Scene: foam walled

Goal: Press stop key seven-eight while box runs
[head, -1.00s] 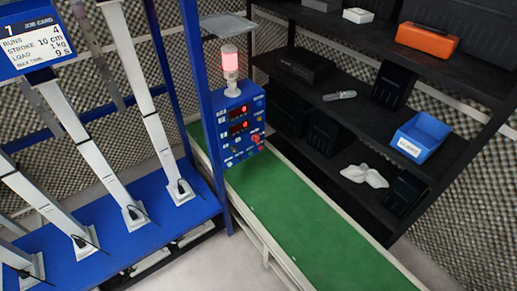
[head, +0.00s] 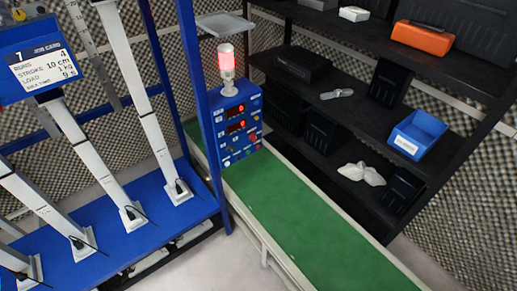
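The key labels are too small to read. A lamp (head: 226,62) on top of the box glows red. A blue job card (head: 41,62) at upper left reads runs 4, stroke 10 cm, load 1 kg, and a max time that looks like 9 s. Neither of my grippers is in view.
Several pale upright actuators (head: 105,170) stand on a blue bench (head: 150,228) at left. The green belt (head: 300,232) runs to the lower right. Black shelves (head: 350,112) hold an orange case (head: 423,38), a blue bin (head: 418,136) and a white cloth (head: 361,174).

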